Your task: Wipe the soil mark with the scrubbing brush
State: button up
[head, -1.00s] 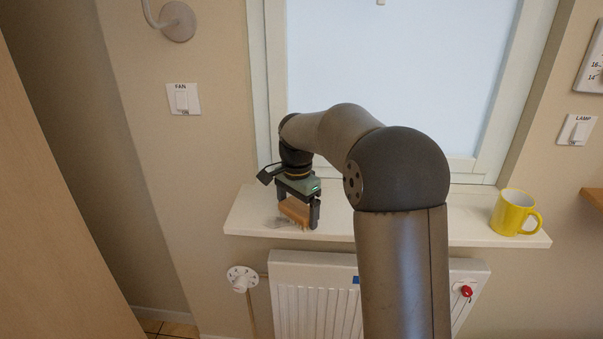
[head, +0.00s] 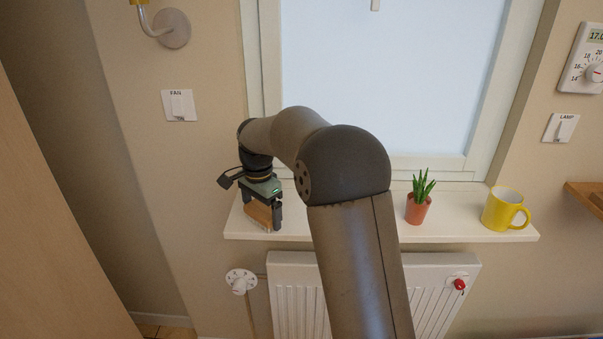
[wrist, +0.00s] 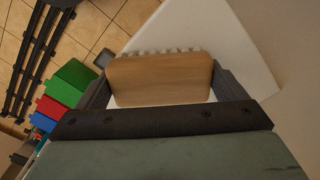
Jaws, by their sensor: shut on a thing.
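My gripper (head: 263,215) is at the left end of the white windowsill (head: 294,220). It is shut on the scrubbing brush (head: 257,213), with its wooden back between the fingers. In the wrist view the brush (wrist: 160,78) shows its wooden back and a row of pale bristles along the far edge, over the white sill (wrist: 222,42). I cannot tell whether the bristles touch the sill. I see no soil mark now; the brush and gripper cover part of the sill's left end.
A potted plant (head: 419,207) and a yellow mug (head: 502,210) stand on the sill right of my arm. A radiator (head: 440,290) with a red knob is below. The wall with the FAN switch (head: 179,105) is left. Colored objects (wrist: 62,90) lie below the sill.

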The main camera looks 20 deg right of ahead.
notch_tip(320, 180, up, 3)
jog(key=shift+d+f, duration=0.1)
jog(key=shift+f, duration=0.05)
jog(key=shift+r+p, duration=0.3)
jog(key=shift+p, duration=0.25)
jog(key=shift+r+p, duration=1.9)
jog(key=shift+r, duration=0.5)
